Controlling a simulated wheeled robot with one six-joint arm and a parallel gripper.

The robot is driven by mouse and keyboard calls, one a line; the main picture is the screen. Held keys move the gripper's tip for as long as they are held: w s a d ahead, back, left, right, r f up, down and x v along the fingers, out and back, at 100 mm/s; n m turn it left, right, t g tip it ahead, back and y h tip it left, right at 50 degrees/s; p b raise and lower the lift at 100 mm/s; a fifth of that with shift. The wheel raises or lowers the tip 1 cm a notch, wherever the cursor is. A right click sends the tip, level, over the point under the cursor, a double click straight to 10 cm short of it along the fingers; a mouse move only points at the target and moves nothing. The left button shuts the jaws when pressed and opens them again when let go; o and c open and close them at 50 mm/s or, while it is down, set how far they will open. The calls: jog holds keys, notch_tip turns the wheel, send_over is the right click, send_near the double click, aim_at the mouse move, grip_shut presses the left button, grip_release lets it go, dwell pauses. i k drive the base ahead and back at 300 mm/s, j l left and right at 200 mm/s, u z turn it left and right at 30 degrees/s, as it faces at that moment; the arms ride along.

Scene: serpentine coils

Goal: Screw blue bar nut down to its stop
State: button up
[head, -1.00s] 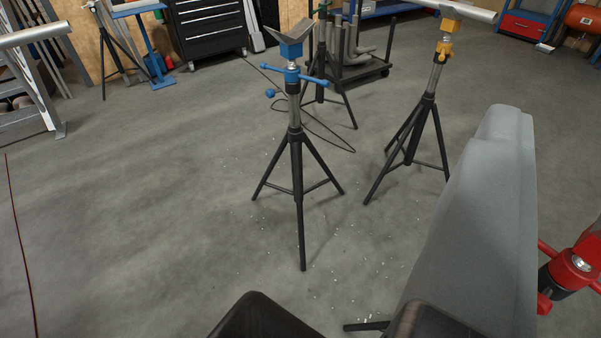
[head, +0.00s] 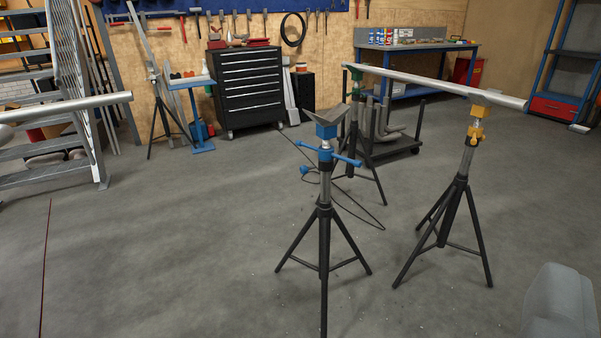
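The blue bar nut (head: 325,156) sits on the threaded post of a black tripod stand (head: 324,239) in the middle of the head view. It has a crossbar and a round blue knob at its left. Above it is a blue head block (head: 326,129) with a grey V-shaped top, and a short piece of metal post shows between block and nut. The V-top holds no pipe. My gripper is out of the picture now. Only a rounded grey part of my own body shows at the lower right.
A yellow-collared tripod (head: 467,160) on the right and a green-headed tripod (head: 353,95) behind carry a long pipe (head: 430,81). A cart (head: 400,146) with bent pipes and a cable (head: 358,212) lie behind the blue stand. The floor at left and in front is clear.

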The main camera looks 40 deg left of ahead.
aim_at(324, 155)
jog(key=i+j, duration=0.15)
jog(key=j, duration=0.3)
jog(key=i+j, duration=0.1)
jog(key=j, duration=0.3)
jog(key=i+j, duration=0.15)
jog(key=j, duration=0.3)
